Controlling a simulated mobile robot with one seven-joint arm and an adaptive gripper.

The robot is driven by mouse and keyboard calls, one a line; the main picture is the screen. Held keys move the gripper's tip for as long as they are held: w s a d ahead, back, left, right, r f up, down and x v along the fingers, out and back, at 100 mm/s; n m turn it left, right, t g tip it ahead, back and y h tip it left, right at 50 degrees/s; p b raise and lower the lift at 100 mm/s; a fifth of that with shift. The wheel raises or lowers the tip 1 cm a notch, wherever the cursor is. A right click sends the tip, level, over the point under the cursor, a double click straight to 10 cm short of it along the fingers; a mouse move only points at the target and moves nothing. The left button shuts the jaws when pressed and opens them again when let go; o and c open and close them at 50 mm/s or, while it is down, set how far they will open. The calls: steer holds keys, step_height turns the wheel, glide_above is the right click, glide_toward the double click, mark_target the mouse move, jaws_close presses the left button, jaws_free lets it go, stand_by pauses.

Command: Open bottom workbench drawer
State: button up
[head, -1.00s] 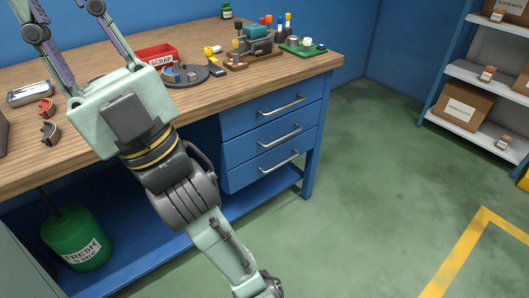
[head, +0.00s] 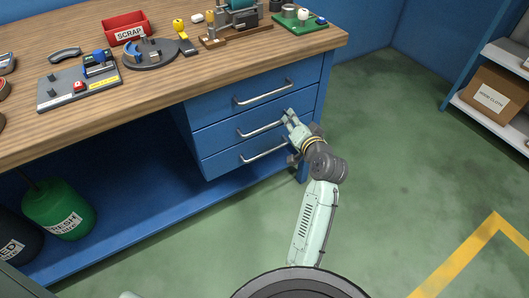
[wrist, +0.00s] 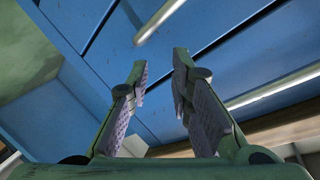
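The blue workbench has a stack of three drawers with silver bar handles, all shut. The bottom drawer (head: 228,164) has its handle (head: 263,151) left of my gripper (head: 289,117). My gripper is in front of the drawers' right side, near the right end of the middle handle (head: 260,128). In the wrist view my gripper (wrist: 160,72) is open, with nothing between its fingers. A bar handle (wrist: 160,20) lies beyond the fingertips there, and another bar handle (wrist: 275,88) is at the right. I cannot tell which drawers these two belong to.
The wooden benchtop (head: 150,100) above carries a red scrap bin (head: 126,28), fixtures and tools. A green container (head: 58,208) stands under the bench at left. A shelf with a cardboard box (head: 497,95) is at right. The green floor between is clear.

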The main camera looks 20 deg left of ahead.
mark_target(265, 152)
steer(key=s+f+m+g+y, duration=0.1)
steer(key=s+f+m+y, duration=0.2)
steer(key=f, duration=0.5)
steer(key=s+f+m+g, duration=0.25)
steer(key=s+f, duration=0.25)
steer(key=f, duration=0.3)
steer(key=shift+m+t, duration=0.45)
steer(key=shift+m, duration=0.1)
steer(key=x, duration=0.7)
steer(key=r+p+x, duration=0.1)
steer(key=x, duration=0.3)
steer(key=shift+s+a, duration=0.1)
steer(key=shift+a, duration=0.25)
steer(key=shift+c, duration=0.2)
jaws_close()
